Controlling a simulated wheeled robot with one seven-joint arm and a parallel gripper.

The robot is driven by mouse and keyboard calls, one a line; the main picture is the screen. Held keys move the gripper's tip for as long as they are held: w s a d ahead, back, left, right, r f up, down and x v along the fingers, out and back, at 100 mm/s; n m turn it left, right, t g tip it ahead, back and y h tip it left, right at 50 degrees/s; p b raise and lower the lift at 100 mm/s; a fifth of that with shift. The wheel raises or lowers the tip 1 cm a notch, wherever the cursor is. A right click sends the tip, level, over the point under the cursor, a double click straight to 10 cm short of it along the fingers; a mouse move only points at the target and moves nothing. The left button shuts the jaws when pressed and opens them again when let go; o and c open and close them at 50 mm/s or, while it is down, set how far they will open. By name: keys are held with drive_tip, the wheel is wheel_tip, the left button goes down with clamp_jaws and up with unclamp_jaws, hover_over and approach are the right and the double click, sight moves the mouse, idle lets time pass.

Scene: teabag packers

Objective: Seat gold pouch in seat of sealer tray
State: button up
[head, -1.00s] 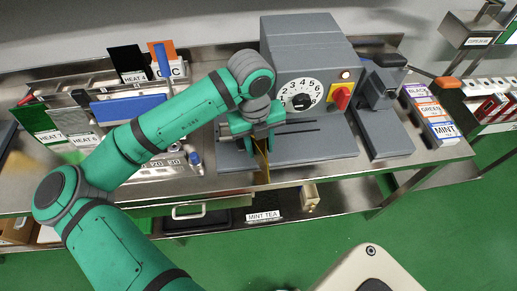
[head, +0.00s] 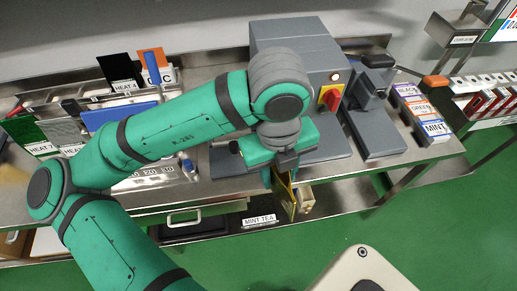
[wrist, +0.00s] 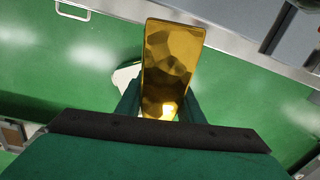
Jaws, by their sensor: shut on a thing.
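My gripper (head: 284,180) is shut on the gold pouch (head: 284,196), which hangs below the fingers in front of the bench's front edge. In the wrist view the gold pouch (wrist: 170,68) is a shiny, crinkled sheet that stands out between the fingers, over green floor. The grey sealer (head: 290,38) stands on the steel bench behind my gripper. Its flat grey tray (head: 228,160) shows only in part. My arm and gripper hide the dial and much of the tray, and I cannot make out the seat.
A second grey machine (head: 375,125) stands right of the sealer, beside a rack of labelled boxes (head: 425,112). Heat cards (head: 118,70) and a blue panel (head: 115,115) stand at the left. A lower shelf (head: 330,203) runs under the bench.

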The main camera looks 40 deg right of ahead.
idle(0.3)
drive_tip(key=shift+w+d+f, duration=0.65)
drive_tip(key=shift+w+f, duration=1)
drive_tip(key=shift+w, duration=0.55)
drive_tip(key=shift+w+d+f, duration=0.65)
drive_tip(key=shift+w+f, duration=1)
drive_tip(key=shift+w, duration=0.6)
drive_tip(key=shift+w+d+f, duration=0.65)
drive_tip(key=shift+w+f, duration=1)
drive_tip(key=shift+w, duration=0.55)
drive_tip(key=shift+f, duration=1.35)
drive_tip(key=shift+f, duration=0.25)
drive_tip(key=o, duration=1.2)
